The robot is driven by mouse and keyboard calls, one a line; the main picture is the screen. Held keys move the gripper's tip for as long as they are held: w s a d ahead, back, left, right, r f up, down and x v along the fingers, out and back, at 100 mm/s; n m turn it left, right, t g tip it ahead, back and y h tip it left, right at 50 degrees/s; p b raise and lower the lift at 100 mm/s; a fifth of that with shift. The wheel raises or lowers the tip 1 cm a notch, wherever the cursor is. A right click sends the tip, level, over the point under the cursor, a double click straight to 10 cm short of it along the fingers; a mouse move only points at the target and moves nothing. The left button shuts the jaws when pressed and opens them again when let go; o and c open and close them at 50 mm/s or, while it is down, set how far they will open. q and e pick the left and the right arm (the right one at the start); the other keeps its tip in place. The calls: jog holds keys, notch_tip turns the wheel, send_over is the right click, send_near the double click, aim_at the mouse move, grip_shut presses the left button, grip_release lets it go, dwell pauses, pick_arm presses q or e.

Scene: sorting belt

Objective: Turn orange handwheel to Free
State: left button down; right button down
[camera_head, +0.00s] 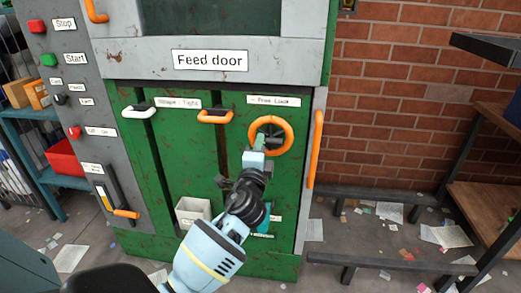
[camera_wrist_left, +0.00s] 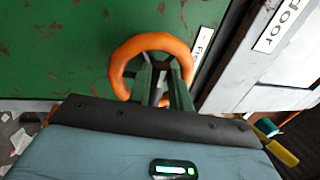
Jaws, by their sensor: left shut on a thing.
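The orange handwheel (camera_head: 289,135) is mounted on the green machine front, at the upper right of the panel. A small white label (camera_head: 274,101) above it seems to read "Free" and "Lock". The ring also fills the upper middle of the left wrist view (camera_wrist_left: 119,70). My left gripper (camera_head: 261,146) reaches up to the wheel from below. In the left wrist view its two green fingers (camera_wrist_left: 160,82) lie inside the ring, shut on the handwheel. The fingers partly hide the hub and the lower rim. My right gripper is not in view.
Left of the wheel are an orange lever (camera_head: 214,118) and a white lever (camera_head: 139,112). A vertical orange handle (camera_head: 315,148) stands close on the right. A white bin (camera_head: 190,211) hangs below. A low dark bench (camera_head: 375,193) stands at the right, with litter on the floor.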

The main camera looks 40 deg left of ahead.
pick_arm(q)
jog(key=shift+f, duration=0.1)
dwell(0.3)
jog(key=c, duration=1.3)
grip_release()
jog(key=v, duration=0.7)
jog(key=shift+s+d, duration=0.3)
